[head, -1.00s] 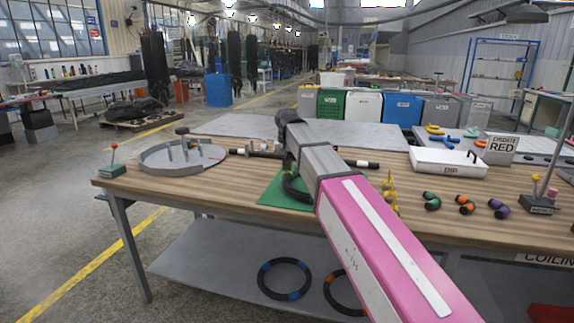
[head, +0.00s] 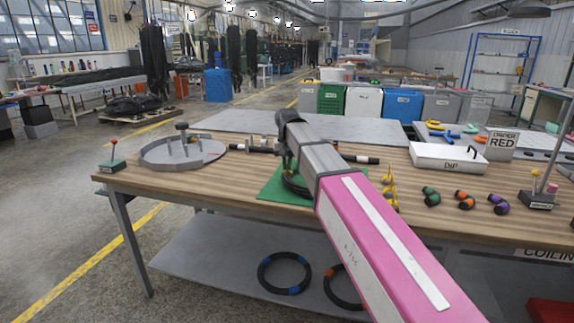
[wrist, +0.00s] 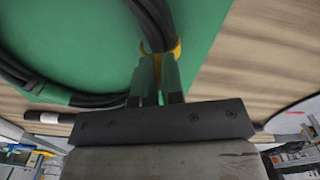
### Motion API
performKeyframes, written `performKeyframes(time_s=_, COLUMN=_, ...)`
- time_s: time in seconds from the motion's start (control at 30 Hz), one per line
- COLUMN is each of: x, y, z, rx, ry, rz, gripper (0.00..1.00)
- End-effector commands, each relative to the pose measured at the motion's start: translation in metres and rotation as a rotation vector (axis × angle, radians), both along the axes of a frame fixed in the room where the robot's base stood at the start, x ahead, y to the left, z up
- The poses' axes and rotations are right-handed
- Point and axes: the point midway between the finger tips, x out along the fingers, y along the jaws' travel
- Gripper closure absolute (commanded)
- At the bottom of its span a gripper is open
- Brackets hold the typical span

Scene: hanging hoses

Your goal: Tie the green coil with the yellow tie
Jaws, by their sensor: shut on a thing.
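In the head view the coil (head: 291,184) is mostly behind my arm. My gripper (wrist: 160,65) is at the coil's edge, its two fingers close together. A yellow tie (wrist: 177,50) shows around the hose bundle at the fingertips, and the fingers are shut on it. The fingers hide part of the tie, so I cannot tell whether it is fastened.
A stand with yellow pieces (head: 391,190) is right of the mat. Several banded hose pieces (head: 431,196) and a white DIP box (head: 448,158) stand farther right. A round grey tray (head: 160,160) is at left.

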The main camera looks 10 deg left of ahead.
Motion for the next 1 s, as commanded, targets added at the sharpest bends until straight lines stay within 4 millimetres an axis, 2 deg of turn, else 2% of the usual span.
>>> performKeyframes(time_s=1.0, x=0.0, y=0.0, z=-0.012, rx=0.0, ry=0.0, rz=0.0, gripper=1.0)
